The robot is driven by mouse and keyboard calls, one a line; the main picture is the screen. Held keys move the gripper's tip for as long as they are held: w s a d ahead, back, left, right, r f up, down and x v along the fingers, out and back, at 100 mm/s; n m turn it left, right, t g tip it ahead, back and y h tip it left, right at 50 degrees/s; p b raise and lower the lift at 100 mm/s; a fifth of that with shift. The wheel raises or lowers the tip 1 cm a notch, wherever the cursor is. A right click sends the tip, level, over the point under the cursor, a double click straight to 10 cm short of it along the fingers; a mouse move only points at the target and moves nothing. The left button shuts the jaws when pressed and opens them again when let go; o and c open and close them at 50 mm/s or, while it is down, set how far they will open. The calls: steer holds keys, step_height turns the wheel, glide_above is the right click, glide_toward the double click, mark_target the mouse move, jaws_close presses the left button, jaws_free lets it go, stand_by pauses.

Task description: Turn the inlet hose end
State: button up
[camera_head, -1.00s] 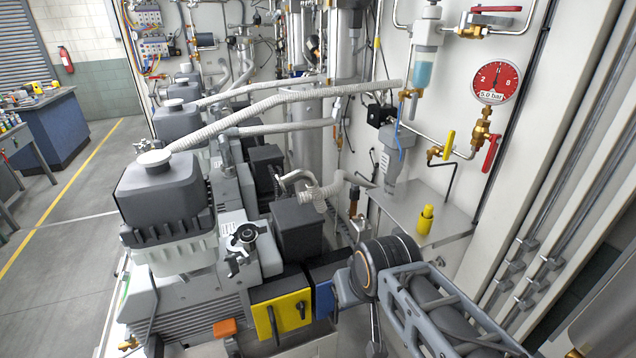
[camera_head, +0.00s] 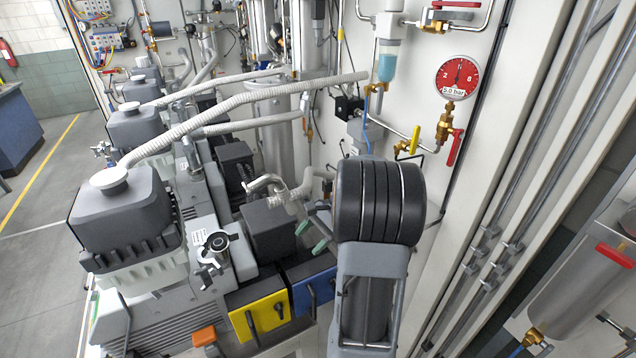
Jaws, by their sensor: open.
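A short pale corrugated hose (camera_head: 306,181) ends in a ribbed hose end (camera_head: 287,196) above a dark grey box of the front pump (camera_head: 121,216). A bent metal pipe (camera_head: 262,183) stands just left of the hose end. My gripper (camera_head: 312,237) shows two green-tipped fingers, apart and with nothing between them. It is below and slightly right of the hose end, with a gap in the picture. My dark, ringed arm joint hides the gripper's body and part of the wall behind it.
Long corrugated hoses (camera_head: 235,103) run from the pump tops toward the wall. A yellow panel (camera_head: 258,308) and a blue panel (camera_head: 312,286) with handles sit below. A red gauge (camera_head: 459,78) and valves with red and yellow handles are at upper right.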

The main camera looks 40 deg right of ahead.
steer(key=w+d+r+m+t+y, duration=0.3)
steer(key=d+m+y, duration=0.1)
steer(key=d, duration=0.1)
steer(key=m+t+y, duration=0.2)
steer(key=y, duration=0.2)
glide_toward(283, 195)
steer(key=w+f, duration=0.1)
steer(key=w, duration=0.1)
steer(key=shift+f, duration=0.15)
steer(key=shift+a+f, duration=0.1)
steer(key=shift+b+x, duration=2.85)
steer(key=shift+x, duration=1.55)
steer(key=shift+c, duration=0.5)
